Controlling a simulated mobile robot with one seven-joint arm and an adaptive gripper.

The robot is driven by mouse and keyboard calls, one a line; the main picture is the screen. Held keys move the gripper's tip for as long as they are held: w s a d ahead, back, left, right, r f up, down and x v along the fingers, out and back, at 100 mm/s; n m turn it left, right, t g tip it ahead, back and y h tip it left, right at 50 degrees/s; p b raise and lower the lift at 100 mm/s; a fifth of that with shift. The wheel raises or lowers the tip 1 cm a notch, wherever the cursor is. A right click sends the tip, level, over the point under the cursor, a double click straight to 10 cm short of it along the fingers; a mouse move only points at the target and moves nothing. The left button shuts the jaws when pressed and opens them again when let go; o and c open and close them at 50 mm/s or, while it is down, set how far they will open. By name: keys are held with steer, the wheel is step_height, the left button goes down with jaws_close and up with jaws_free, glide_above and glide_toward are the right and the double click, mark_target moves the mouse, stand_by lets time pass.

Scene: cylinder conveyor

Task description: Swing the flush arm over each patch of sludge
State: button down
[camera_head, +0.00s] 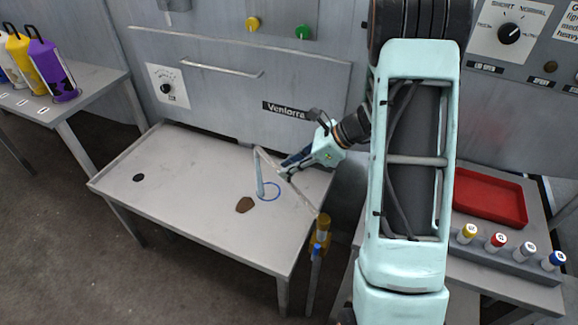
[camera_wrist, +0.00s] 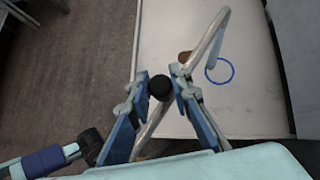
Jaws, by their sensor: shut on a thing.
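The flush arm (camera_head: 300,192) is a thin grey bent pipe that rises from a yellow-topped post at the table's front right corner. That view also shows the patch (camera_wrist: 184,57), partly hidden by the pipe, and the ring (camera_wrist: 231,74). Only one brown patch is visible.
The grey table (camera_head: 190,165) has raised edges and a black round spot (camera_head: 139,177) at left. A panelled machine wall (camera_head: 225,95) stands behind. At right are a red tray (camera_head: 490,197) and a rack of capped tubes (camera_head: 510,262). Coloured bottles (camera_head: 50,70) stand far left.

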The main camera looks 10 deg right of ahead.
steer(key=shift+a, duration=0.1)
steer(key=s+a+n+g, duration=0.1)
steer(key=a+n+p, duration=0.1)
steer(key=a, duration=0.1)
steer(key=shift+s+n+g+y, duration=0.3)
steer(key=shift+s+g, duration=0.05)
steer(key=shift+g, duration=0.05)
steer(key=c, duration=1.7)
jaws_free()
steer(key=shift+c, duration=0.2)
steer(key=v, duration=1.2)
